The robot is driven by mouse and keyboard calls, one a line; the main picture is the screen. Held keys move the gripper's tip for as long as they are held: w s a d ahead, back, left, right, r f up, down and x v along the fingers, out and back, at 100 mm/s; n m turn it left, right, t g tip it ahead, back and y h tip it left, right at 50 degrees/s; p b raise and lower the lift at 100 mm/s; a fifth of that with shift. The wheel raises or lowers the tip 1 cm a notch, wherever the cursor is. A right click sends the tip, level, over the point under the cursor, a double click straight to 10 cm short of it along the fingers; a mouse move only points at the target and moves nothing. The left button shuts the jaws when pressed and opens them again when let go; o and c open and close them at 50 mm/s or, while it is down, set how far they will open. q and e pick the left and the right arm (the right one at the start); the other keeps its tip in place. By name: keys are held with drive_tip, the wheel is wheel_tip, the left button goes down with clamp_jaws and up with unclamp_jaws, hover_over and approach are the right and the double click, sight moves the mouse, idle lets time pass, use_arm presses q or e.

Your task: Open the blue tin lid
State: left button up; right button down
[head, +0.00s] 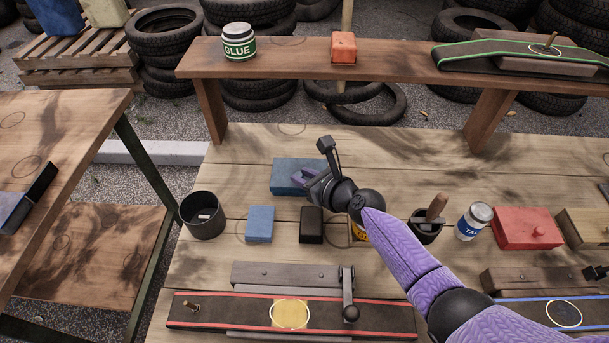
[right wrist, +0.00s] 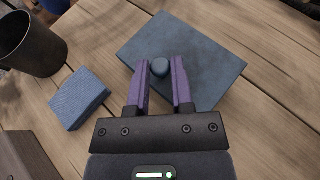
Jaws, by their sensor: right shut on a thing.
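The blue tin (head: 286,176) is a flat dark-blue box on the workbench; it also fills the upper middle of the right wrist view (right wrist: 215,55). A small round blue knob (right wrist: 160,67) stands on its lid near one edge. My right gripper (head: 297,174) reaches over the tin from the right. In the right wrist view its purple fingers (right wrist: 161,72) are on both sides of the knob, shut on it. The lid looks flat and level, with no gap visible. The gripper hides part of the tin. My left gripper is not in view.
A dark cup (head: 203,222), a small light-blue block (head: 260,223) and a black block (head: 311,226) stand near the tin. A red box (head: 526,230) and a TAR jar (head: 473,221) are farther right. A raised shelf (head: 290,62) runs behind; a belt (head: 240,313) lies in front.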

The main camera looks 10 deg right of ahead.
sight(304, 160)
idle(0.8)
drive_tip(key=shift+w+r+p, duration=0.1)
drive_tip(key=shift+r+p, duration=0.3)
drive_tip(key=shift+p, duration=0.25)
drive_tip(key=g+p, duration=0.1)
drive_tip(key=w+r+m+g+p, duration=0.1)
drive_tip(key=p, duration=0.1)
drive_tip(key=shift+d+r, duration=0.1)
drive_tip(key=shift+r, duration=0.15)
drive_tip(key=shift+w+r+m+g+p, duration=0.3)
drive_tip(key=shift+w+m+g+p, duration=0.1)
drive_tip(key=shift+w+g, duration=0.1)
drive_tip(key=shift+w+d, duration=0.1)
drive_tip(key=shift+w, duration=0.1)
drive_tip(key=shift+w+d+r+b, duration=0.2)
drive_tip(key=shift+w+r+b, duration=0.15)
drive_tip(key=shift+w+r, duration=0.4)
drive_tip(key=shift+w+f, duration=0.1)
drive_tip(key=shift+f, duration=0.05)
